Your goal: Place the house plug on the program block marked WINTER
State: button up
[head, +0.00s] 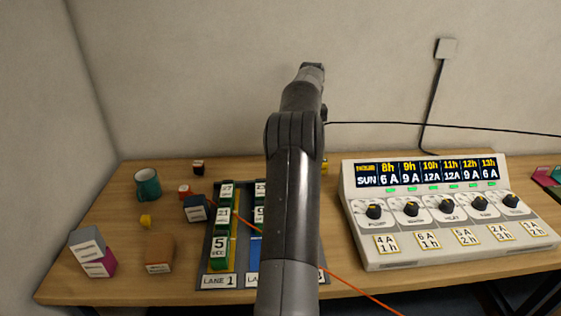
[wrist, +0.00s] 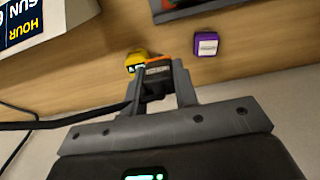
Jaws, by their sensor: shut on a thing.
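My gripper (wrist: 160,82) is shut on a dark plug with a pale label and an orange edge, the house plug (wrist: 156,72). A black cable (wrist: 60,122) runs left from it. Beyond the plug is a yellow block (wrist: 134,61) with a dark label; whether they touch I cannot tell. A purple block (wrist: 206,44) with a white label sits on the table to the right in the wrist view. I cannot read WINTER on any block. In the head view my arm hides the gripper and plug; a yellow bit (head: 324,166) shows beside it.
The control console (head: 450,262) with display and knobs stands on the right. The lane tray (head: 211,282) with numbered green blocks is left of my arm. A teal mug (head: 147,185) and loose blocks stand at left. An orange cable (head: 355,283) crosses the table.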

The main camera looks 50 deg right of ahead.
jog(key=w+f, duration=0.2)
jog(key=w, duration=0.1)
jog(key=w+a+f, duration=0.1)
jog(key=w+f, duration=0.1)
jog(key=w, duration=0.2)
jog(key=w+a+f, duration=0.1)
jog(key=w+f, duration=0.1)
jog(key=w, duration=0.1)
jog(key=shift+w+a+f, duration=0.15)
jog(key=shift+a+f, duration=0.05)
jog(key=shift+f, duration=2.05)
jog(key=shift+f, duration=0.1)
jog(key=o, duration=1)
notch_tip(320, 180, up, 12)
jog(key=shift+r, duration=0.1)
jog(key=shift+a, duration=0.1)
